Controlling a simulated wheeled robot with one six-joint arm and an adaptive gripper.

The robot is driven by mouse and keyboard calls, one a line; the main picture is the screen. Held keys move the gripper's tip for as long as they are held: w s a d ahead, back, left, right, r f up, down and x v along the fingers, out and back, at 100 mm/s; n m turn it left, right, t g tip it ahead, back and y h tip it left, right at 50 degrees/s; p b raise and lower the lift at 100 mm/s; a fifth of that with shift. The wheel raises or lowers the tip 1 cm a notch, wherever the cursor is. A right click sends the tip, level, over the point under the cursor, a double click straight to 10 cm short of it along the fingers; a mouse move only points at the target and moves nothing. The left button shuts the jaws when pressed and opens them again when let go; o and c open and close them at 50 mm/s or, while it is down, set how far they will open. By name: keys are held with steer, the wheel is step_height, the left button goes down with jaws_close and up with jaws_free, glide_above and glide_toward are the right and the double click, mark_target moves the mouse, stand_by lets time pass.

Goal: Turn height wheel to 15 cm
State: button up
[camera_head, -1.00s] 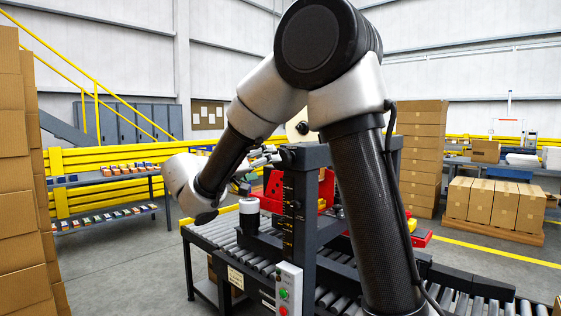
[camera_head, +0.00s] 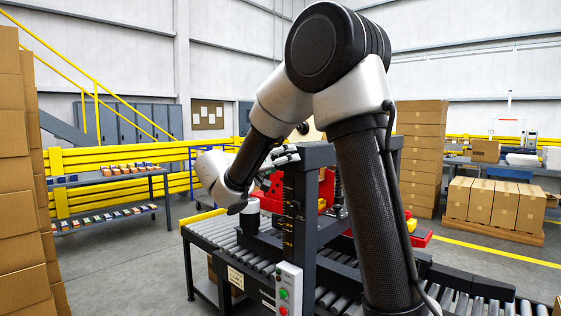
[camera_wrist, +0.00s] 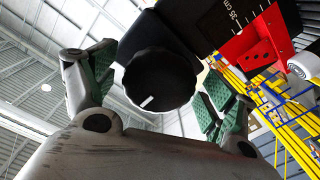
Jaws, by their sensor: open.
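The height wheel (camera_wrist: 160,80) is a round black knob with a ribbed edge and a white mark on its face, seen in the wrist view. My gripper (camera_wrist: 158,70) is open, with one green-padded finger on each side of the wheel. A gap shows at the left finger; whether the right pad touches cannot be told. In the head view my gripper (camera_head: 284,156) is beside the top of the dark machine frame, and the wheel cannot be made out there. A scale (camera_wrist: 232,14) with numbers near 30 and 35 is partly visible; its pointer reading cannot be told.
A red machine part (camera_wrist: 262,42) lies right of the wheel. The dark upright (camera_head: 300,205) carries scale marks and a button box (camera_head: 288,288) with green and red buttons. A roller conveyor (camera_head: 215,233) runs below. A white-topped cylinder (camera_head: 249,214) stands under my wrist.

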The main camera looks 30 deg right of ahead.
steer(key=c, duration=1)
steer(key=shift+n, duration=0.3)
